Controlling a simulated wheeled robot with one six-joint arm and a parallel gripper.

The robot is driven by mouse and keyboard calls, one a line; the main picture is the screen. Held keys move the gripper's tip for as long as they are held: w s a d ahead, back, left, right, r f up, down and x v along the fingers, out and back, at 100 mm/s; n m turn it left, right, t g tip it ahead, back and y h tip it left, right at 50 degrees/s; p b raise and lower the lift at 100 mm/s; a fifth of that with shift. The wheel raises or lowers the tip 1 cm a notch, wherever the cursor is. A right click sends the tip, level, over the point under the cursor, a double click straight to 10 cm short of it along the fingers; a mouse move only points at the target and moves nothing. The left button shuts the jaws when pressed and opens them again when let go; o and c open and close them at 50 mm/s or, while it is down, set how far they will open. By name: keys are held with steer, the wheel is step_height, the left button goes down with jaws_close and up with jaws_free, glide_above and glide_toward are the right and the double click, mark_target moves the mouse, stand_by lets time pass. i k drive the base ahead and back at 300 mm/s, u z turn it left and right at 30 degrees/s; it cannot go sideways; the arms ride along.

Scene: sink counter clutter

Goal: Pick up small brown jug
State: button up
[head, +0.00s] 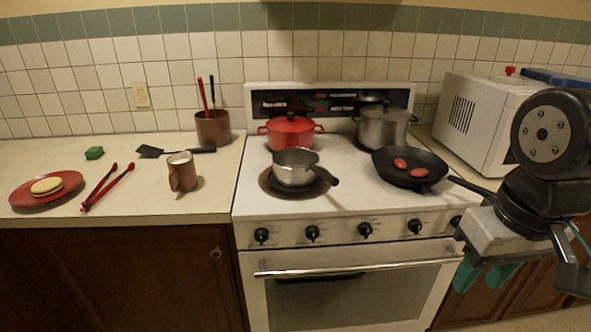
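My gripper (483,276) hangs at the lower right, in front of the stove, far to the right of the jug. Its two teal fingers are apart with nothing seen between them.
A black spatula (152,151) lies behind the jug, and a brown utensil crock (213,128) stands behind it. Red tongs (107,188), a red plate (22,193) and a green block (95,153) lie left. The stove (347,185) holds several pots and a skillet (432,160).

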mark_target(182, 176)
steer(key=u, duration=0.5)
steer(key=k, duration=0.6)
steer(key=u, duration=1.1)
steer(key=i, duration=1.5)
steer(key=z, duration=1)
steer(key=i, duration=0.55)
steer(key=z, duration=0.55)
